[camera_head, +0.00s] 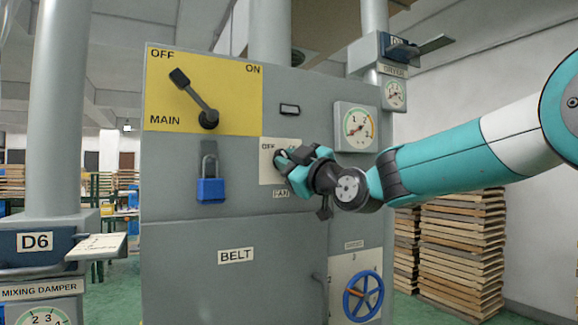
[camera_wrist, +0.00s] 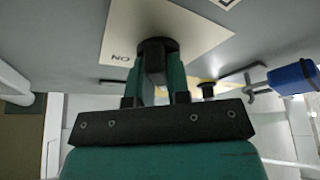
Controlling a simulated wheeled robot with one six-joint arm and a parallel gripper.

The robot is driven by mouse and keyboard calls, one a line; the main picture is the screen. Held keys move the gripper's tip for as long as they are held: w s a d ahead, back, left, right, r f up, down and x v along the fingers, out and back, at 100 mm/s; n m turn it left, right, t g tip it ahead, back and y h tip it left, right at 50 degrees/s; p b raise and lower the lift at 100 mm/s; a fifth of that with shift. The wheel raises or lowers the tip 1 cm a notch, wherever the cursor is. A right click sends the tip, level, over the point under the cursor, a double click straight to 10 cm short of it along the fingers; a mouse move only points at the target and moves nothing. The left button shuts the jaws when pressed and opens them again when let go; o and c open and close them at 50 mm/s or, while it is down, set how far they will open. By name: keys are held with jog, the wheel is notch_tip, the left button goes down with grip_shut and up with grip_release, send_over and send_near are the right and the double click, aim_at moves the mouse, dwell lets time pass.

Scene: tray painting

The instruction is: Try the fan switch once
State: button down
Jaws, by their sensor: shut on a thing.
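The fan switch has a pale plate (camera_head: 267,172) on the grey cabinet front, marked OFF at its upper left, with a FAN label (camera_head: 281,194) below it. My gripper (camera_head: 286,160) is at this plate and covers most of the switch. In the wrist view the switch's dark round knob (camera_wrist: 155,44) sits between the teal fingers of my gripper (camera_wrist: 159,72), which are shut on it. The plate (camera_wrist: 190,38) shows an upside-down ON there. I cannot tell clearly which way the knob points.
The main switch lever (camera_head: 195,98) on a yellow plate points to OFF. A blue padlock (camera_head: 210,190) hangs below it. A round gauge (camera_head: 356,128) is right of the fan plate, and a blue handwheel (camera_head: 363,296) is lower right. Wooden stacks (camera_head: 462,240) stand behind my arm.

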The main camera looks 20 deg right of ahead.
jog(key=m+t+h+b, duration=0.1)
jog(key=m, duration=0.2)
jog(key=m+t+h+b, duration=0.1)
jog(key=m, duration=0.1)
jog(key=shift+a+f+m+h+b, duration=0.2)
jog(key=shift+m+h+b, duration=0.1)
jog(key=shift+m+b, duration=0.1)
jog(key=m+h+b, duration=0.1)
jog(key=m, duration=0.2)
jog(key=m+t+h+b, duration=0.1)
jog(key=m+h+b, duration=0.1)
jog(key=m, duration=0.1)
jog(key=shift+m, duration=0.4)
jog(key=m+h+b, duration=0.3)
jog(key=m, duration=0.2)
jog(key=m+h+b, duration=0.1)
jog(key=m, duration=0.2)
jog(key=m+h+b, duration=0.1)
jog(key=m, duration=0.1)
jog(key=shift+r+m+g+h, duration=0.1)
jog(key=shift+m+g+h, duration=0.2)
jog(key=shift+m+g, duration=0.1)
jog(key=shift+m+b, duration=0.3)
jog(key=c, duration=1.1)
grip_release()
jog(key=shift+r, duration=0.1)
